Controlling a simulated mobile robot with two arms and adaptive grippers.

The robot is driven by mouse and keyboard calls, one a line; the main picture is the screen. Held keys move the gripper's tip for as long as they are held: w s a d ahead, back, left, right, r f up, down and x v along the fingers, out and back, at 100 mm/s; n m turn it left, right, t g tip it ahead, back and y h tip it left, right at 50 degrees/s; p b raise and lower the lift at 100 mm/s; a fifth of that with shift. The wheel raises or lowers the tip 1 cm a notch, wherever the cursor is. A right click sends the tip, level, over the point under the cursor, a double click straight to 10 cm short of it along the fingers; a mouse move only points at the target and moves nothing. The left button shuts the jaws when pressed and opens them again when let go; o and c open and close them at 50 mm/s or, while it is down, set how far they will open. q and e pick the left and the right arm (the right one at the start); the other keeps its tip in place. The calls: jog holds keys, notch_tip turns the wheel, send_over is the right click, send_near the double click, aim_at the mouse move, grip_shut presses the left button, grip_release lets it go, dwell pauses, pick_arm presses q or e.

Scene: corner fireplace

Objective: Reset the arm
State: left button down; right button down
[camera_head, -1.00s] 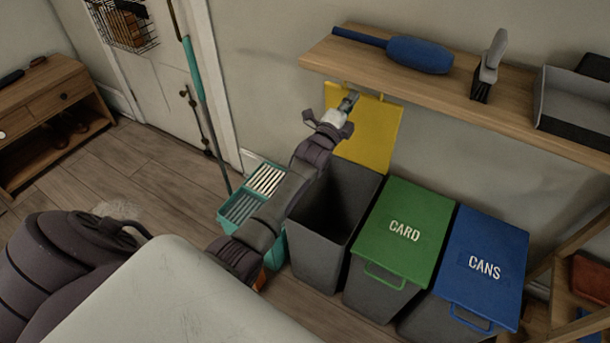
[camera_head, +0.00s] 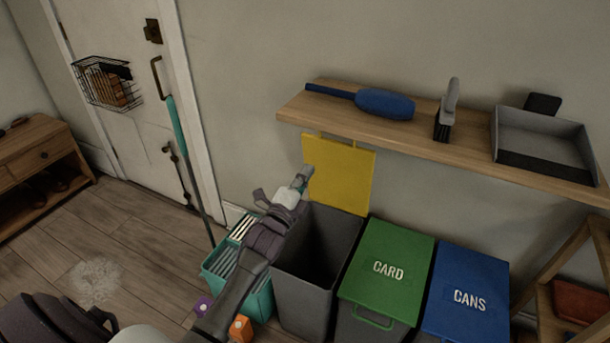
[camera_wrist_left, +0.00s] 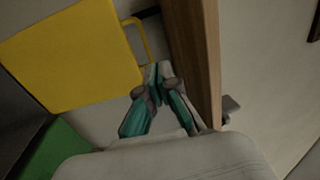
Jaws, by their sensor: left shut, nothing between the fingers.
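My left arm comes in from the lower left in the head view. Its gripper (camera_head: 303,177) is in front of the raised yellow lid (camera_head: 345,180), above the left rim of the open grey bin (camera_head: 300,290). In the left wrist view the gripper's two teal fingers (camera_wrist_left: 159,75) meet at their tips, shut with nothing between them. The yellow lid (camera_wrist_left: 70,55) is to their left there, and the shelf edge (camera_wrist_left: 195,50) is close on their right. My right gripper is not in view.
A green CARD bin (camera_head: 388,262) and a blue CANS bin (camera_head: 467,292) stand to the right. A wooden shelf (camera_head: 430,142) with a blue duster, brush and dustpan runs above. A teal mop bucket (camera_head: 245,290) stands left of the open bin. Floor at left is mostly clear.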

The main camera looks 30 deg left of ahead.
pick_arm(q)
jog(key=s+d+f+n+g+p, duration=0.1)
jog(key=s+d+f+n+g, duration=0.15)
jog(key=s+f, duration=0.7)
jog(key=s+d+f+n+g, duration=0.1)
jog(key=s+f+n+g, duration=0.2)
jog(key=f, duration=1.3)
jog(key=s+d+f+n+g+p, duration=0.1)
jog(key=s+f+n+g, duration=0.3)
jog(key=f, duration=0.8)
jog(key=s+d+f+n+g, duration=0.1)
jog(key=s+f+g, duration=0.2)
jog(key=s, duration=0.9)
jog(key=s+d+f+n+g, duration=0.1)
jog(key=s+f+n+g, duration=0.1)
jog(key=s+f, duration=0.6)
jog(key=s+d+f+n+g+h, duration=0.1)
jog(key=s+f+g, duration=0.4)
jog(key=s, duration=1.2)
jog(key=shift+s+d+f+n+p, duration=0.35)
jog(key=shift+d+f+n, duration=0.15)
jog(key=shift+f+n, duration=0.2)
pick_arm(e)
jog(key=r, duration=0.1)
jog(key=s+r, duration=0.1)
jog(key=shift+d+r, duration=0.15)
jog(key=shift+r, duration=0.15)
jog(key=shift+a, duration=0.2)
